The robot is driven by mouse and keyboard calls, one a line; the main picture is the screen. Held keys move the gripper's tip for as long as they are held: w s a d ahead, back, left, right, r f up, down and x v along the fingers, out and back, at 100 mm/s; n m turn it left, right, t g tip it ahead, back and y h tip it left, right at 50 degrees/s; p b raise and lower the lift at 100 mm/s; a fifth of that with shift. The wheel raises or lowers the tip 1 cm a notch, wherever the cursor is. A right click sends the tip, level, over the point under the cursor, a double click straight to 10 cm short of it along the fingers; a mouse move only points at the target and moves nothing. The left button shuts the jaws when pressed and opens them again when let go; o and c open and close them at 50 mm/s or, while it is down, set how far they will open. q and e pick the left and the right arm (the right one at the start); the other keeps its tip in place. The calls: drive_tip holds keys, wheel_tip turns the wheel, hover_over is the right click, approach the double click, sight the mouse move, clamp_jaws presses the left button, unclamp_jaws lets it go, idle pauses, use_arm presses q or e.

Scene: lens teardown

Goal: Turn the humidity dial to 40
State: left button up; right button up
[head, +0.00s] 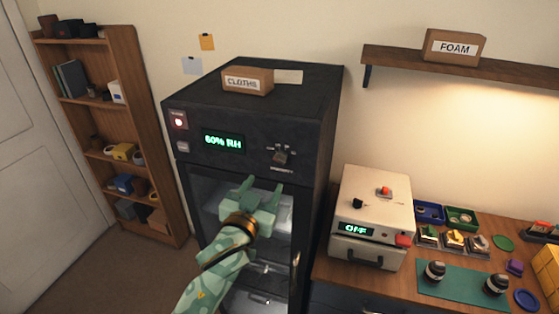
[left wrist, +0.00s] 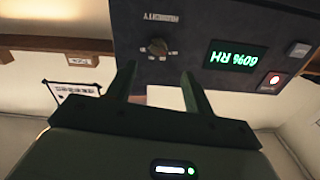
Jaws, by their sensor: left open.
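The humidity dial (head: 281,157) is a small dark knob on the right of the black cabinet's front panel, above the word HUMIDITY. It also shows in the left wrist view (left wrist: 157,48), where the picture is upside down. The green display (head: 223,142) left of it reads 60% RH. My left gripper (head: 260,186) is open and empty, in front of the cabinet and below the dial in the head view. In the left wrist view its two fingers (left wrist: 157,84) point toward the panel, apart from the dial. The dial's exact setting is too small to read. My right gripper is not in view.
The black cabinet (head: 325,125) has a glass door under the panel and a CLOTHS box (head: 247,81) on top. A lit red button (head: 179,121) sits at the panel's left. A white device (head: 374,200) reading OFF stands on the workbench at right, beside trays and lens parts.

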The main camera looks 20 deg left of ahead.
sight(278, 163)
use_arm(q)
drive_tip(key=w, duration=1)
drive_tip(key=shift+w+d+p, duration=0.3)
drive_tip(key=shift+d+p, duration=0.05)
drive_tip(key=c, duration=0.9)
